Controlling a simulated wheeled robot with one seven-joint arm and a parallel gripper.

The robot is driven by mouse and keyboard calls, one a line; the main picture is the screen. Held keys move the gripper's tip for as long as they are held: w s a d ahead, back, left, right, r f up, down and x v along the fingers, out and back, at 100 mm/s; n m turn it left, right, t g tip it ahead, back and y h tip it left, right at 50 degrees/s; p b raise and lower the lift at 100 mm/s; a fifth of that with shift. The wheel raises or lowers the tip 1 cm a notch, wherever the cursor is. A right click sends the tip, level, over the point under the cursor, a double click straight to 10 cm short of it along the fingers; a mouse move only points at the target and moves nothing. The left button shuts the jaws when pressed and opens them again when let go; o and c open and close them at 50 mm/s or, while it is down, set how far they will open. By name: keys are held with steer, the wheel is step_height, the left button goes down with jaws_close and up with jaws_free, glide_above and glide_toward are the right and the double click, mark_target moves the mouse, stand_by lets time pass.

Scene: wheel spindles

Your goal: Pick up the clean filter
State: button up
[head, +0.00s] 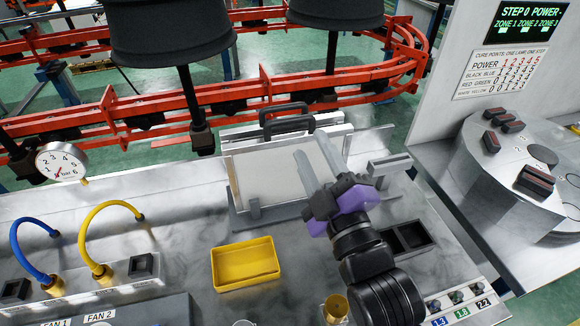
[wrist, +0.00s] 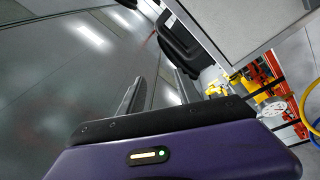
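A pale flat panel (head: 275,174), which looks like a filter, stands in a grey holder (head: 262,213) on the metal bench in the head view. A black handle (head: 287,121) shows at the top edge behind it. I cannot tell whether this panel is clean. In the wrist view a black handle (wrist: 181,45) shows beside a light grey panel (wrist: 240,25). My gripper (head: 323,146) is over the right part of the panel in the head view, its two grey fingers apart with nothing seen between them. They also show in the wrist view (wrist: 159,78).
A yellow tray (head: 245,281) lies in front of the holder. Dark square recesses (head: 408,238) are to the right of my arm. A gauge (head: 62,162) and blue and yellow hoses (head: 112,205) are at left. Orange rails (head: 240,95) and hanging black wheels (head: 170,30) stand behind.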

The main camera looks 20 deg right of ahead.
mark_target(291, 123)
steer(key=w+n, duration=0.2)
steer(key=w, duration=0.1)
steer(key=w+f+n+g+p, duration=0.1)
steer(key=w+n, duration=0.1)
steer(key=w, duration=0.1)
steer(key=w+f+n+g+p, duration=0.1)
steer(key=w+n, duration=0.1)
steer(key=w, duration=0.2)
steer(key=shift+w+a+f+n, duration=0.1)
steer(key=shift+a+n, duration=0.1)
steer(key=shift+n, duration=0.2)
steer(key=shift+w+f, duration=0.1)
steer(key=shift+w, duration=0.35)
jaws_close()
stand_by(0.8)
